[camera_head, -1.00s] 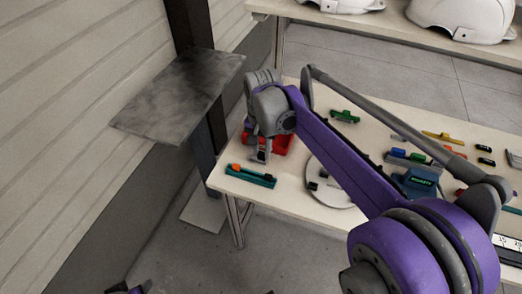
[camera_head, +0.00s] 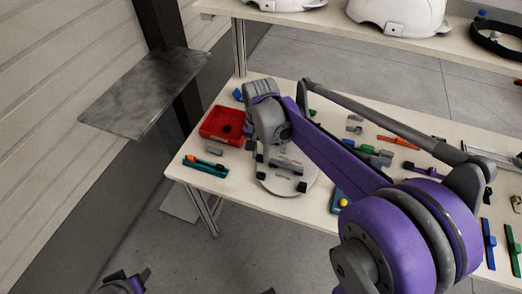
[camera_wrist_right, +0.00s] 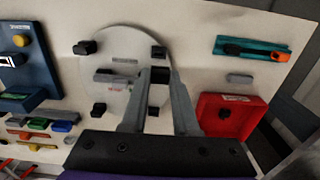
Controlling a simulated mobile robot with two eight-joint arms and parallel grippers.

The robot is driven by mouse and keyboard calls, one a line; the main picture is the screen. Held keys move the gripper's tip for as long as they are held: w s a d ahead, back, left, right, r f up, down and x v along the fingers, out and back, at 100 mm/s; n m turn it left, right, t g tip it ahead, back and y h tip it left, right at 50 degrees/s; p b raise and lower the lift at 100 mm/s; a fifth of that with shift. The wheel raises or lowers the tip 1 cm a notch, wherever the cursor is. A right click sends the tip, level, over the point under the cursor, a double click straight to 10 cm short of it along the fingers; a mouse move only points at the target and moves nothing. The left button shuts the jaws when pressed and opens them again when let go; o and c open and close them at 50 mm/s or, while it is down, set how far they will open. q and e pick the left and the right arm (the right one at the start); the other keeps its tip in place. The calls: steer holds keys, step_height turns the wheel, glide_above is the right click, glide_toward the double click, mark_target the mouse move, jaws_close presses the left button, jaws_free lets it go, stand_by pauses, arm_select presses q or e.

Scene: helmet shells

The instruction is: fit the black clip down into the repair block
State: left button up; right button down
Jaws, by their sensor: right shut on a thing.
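My right gripper (camera_head: 262,162) is over the left part of a pale round disc (camera_head: 272,186) on the table. In the right wrist view its fingers (camera_wrist_right: 159,78) are shut on a small black clip (camera_wrist_right: 159,75), which their tips partly hide. The disc (camera_wrist_right: 130,42) carries a grey bar-shaped block (camera_wrist_right: 117,76), which looks like the repair block; it also shows in the head view (camera_head: 287,163). The held clip appears beside this block, apart from it. Several other black pieces sit around the disc, one of them at its upper left (camera_wrist_right: 85,47). My left gripper (camera_head: 130,284) is barely in view at the bottom left.
A red tray (camera_head: 215,136) with a dark piece inside stands left of the disc. A teal and orange tool (camera_head: 205,164) lies at the table's front left. A small grey piece (camera_wrist_right: 240,79) lies near the tray. Blue, green and orange items crowd the table's right side.

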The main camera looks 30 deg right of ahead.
mark_target(261, 156)
steer(key=shift+s+d, duration=0.1)
steer(key=shift+d, duration=0.05)
steer(key=shift+f, duration=0.15)
steer(key=shift+f+b, duration=1.35)
steer(key=shift+f, duration=0.6)
steer(key=shift+f+b, duration=0.5)
steer(key=shift+f, duration=0.35)
steer(key=shift+f+b, duration=0.75)
steer(key=shift+f, duration=0.35)
steer(key=c, duration=0.6)
jaws_free()
